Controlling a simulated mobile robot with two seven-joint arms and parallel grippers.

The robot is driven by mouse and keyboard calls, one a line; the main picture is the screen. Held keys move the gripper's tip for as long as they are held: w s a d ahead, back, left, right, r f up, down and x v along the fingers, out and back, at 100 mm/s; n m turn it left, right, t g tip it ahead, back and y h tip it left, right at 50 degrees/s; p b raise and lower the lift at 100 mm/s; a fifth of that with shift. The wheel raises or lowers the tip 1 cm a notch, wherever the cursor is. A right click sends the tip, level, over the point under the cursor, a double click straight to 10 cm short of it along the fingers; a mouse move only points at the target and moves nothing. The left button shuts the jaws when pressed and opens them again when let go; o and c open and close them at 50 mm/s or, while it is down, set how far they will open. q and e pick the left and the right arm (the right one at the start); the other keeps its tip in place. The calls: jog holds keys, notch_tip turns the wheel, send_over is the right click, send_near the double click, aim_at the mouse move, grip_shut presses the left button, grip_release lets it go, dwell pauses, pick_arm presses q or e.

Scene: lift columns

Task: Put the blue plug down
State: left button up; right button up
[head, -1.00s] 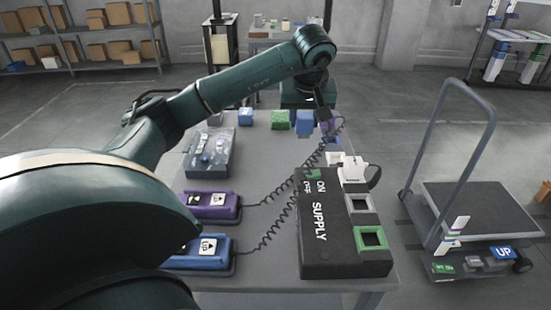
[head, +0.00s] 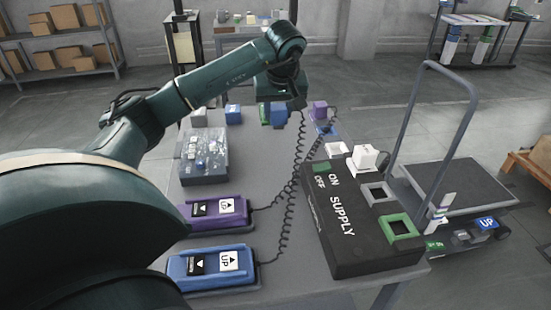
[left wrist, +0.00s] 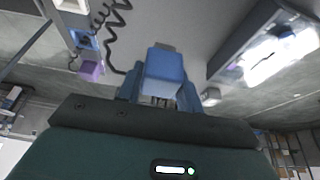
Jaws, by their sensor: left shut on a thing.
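The blue plug (head: 279,117) is a small blue block under my left gripper (head: 283,101), over the far part of the grey table. In the left wrist view, the blue plug (left wrist: 165,70) sits between the fingers of my left gripper (left wrist: 160,95), which is shut on it. Whether its underside touches the table cannot be told. A dark coiled cord (head: 292,185) runs from the blue pendant (head: 212,268) up toward the gripper. My right gripper is not in view.
A purple plug (head: 320,109) and a blue socket (head: 326,129) are right of the gripper. A green block (head: 265,114) and another blue block (head: 233,114) are to its left. The black supply box (head: 355,235), purple pendant (head: 212,212) and clear-topped case (head: 204,155) occupy the nearer table. A trolley (head: 455,185) stands right.

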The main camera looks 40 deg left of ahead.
pick_arm(q)
notch_tip(320, 180, down, 10)
jog(key=shift+b, duration=0.3)
jog(key=shift+f, duration=0.1)
jog(key=o, duration=0.9)
jog(key=shift+r, duration=0.3)
jog(key=p+v, duration=0.1)
jog(key=v, duration=1)
jog(key=shift+s+d+r, duration=0.15)
jog(key=shift+d+r, duration=0.05)
jog(key=shift+r, duration=0.05)
